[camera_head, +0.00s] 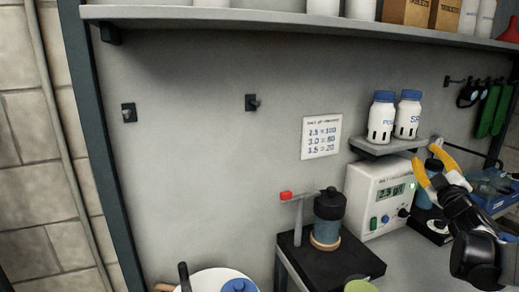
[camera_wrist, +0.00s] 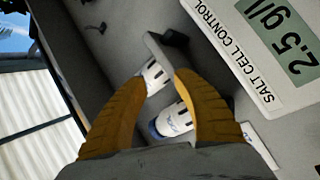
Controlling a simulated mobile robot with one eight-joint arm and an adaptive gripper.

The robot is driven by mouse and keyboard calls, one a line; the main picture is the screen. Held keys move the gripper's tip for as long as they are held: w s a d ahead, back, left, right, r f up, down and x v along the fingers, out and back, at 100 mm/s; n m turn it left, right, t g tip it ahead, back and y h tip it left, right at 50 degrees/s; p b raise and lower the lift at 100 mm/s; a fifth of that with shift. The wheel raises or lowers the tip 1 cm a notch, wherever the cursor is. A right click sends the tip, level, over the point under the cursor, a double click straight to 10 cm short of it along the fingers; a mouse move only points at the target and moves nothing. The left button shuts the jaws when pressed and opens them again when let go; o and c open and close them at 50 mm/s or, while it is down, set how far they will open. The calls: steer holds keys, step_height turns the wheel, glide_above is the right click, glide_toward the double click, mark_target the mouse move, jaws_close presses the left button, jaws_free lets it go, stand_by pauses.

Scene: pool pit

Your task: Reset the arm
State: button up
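My gripper (camera_head: 426,153) has yellow-orange fingers and is at the right in the head view, beside the white salt cell controller (camera_head: 378,198) and below the small shelf (camera_head: 390,147). In the wrist view, my gripper (camera_wrist: 160,78) has its fingertips apart, with nothing held between them. Two white bottles with blue caps, one (camera_head: 381,118) and the other (camera_head: 407,115), stand on the small shelf. They also show beyond the fingers in the wrist view, one (camera_wrist: 172,122) partly hidden by a finger. The controller's display (camera_wrist: 287,32) reads 2.5 g/l.
A dosing chart (camera_head: 321,136) hangs on the wall. Green gloves (camera_head: 490,110) and goggles (camera_head: 468,95) hang at the right. A long shelf (camera_head: 250,18) runs above. The left wall is mostly clear.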

steer(key=s+a+f+m+g+y, duration=0.1)
steer(key=s+a+f+m+g, duration=0.2)
steer(key=s+a+f, duration=0.3)
steer(key=s+a+f+m+g+y, duration=0.1)
steer(key=s+a+f+m+g, duration=0.2)
steer(key=s+a, duration=1.1)
steer(key=s+a+f+m+g+y, duration=0.1)
steer(key=s+a+f+m+g, duration=0.1)
steer(key=s+a+f+g, duration=0.5)
steer(key=s+a+f, duration=0.3)
steer(key=a+f, duration=0.1)
steer(key=shift+s+a+m+y, duration=0.25)
steer(key=shift+a+m+y, duration=0.05)
steer(key=shift+a+m, duration=0.1)
